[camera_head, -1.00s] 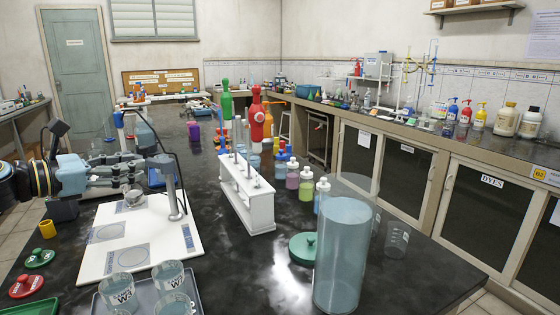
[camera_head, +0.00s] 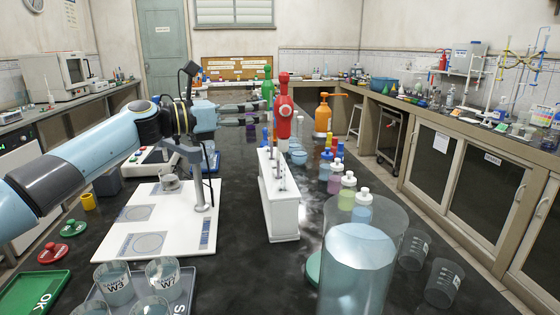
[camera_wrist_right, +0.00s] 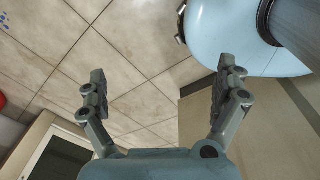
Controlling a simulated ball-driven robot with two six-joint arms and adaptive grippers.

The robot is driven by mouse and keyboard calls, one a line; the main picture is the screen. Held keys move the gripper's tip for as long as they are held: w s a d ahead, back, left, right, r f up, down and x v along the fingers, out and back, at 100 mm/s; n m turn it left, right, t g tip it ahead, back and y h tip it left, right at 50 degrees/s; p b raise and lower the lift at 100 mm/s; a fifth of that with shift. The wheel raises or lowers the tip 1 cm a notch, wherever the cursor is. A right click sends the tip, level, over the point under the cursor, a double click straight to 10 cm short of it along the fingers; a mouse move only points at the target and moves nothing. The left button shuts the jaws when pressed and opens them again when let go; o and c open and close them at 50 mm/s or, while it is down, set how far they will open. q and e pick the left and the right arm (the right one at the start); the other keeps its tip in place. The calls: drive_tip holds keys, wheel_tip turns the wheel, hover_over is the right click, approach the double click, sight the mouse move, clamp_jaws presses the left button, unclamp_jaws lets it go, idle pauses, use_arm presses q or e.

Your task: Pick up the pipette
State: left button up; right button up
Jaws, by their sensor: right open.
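A white rack (camera_head: 282,208) stands on the dark bench in the head view, with slim grey upright pieces in its top; I cannot tell for sure which is the pipette. A red upright object with a rounded knob (camera_head: 284,112) rises behind the rack, and a green one (camera_head: 267,88) stands behind it to the left. My left gripper (camera_head: 262,113) reaches in from the left above the bench. Its two fingers are apart, with tips close to the red and green objects; contact is unclear. My right gripper (camera_wrist_right: 160,72) is open and empty above floor tiles in the right wrist view.
A white board with a stand (camera_head: 150,225) lies left of the rack. A large clear cylinder (camera_head: 358,265) stands at the front right, near small beakers (camera_head: 412,250). Capped bottles (camera_head: 347,190) line the rack's right side. A tray with beakers (camera_head: 185,285) is at the front left.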

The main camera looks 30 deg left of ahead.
use_arm(q)
drive_tip(key=x, duration=0.2)
drive_tip(key=p+x, duration=0.1)
drive_tip(key=x, duration=0.1)
drive_tip(key=shift+w+d, duration=0.1)
drive_tip(key=shift+d, duration=0.45)
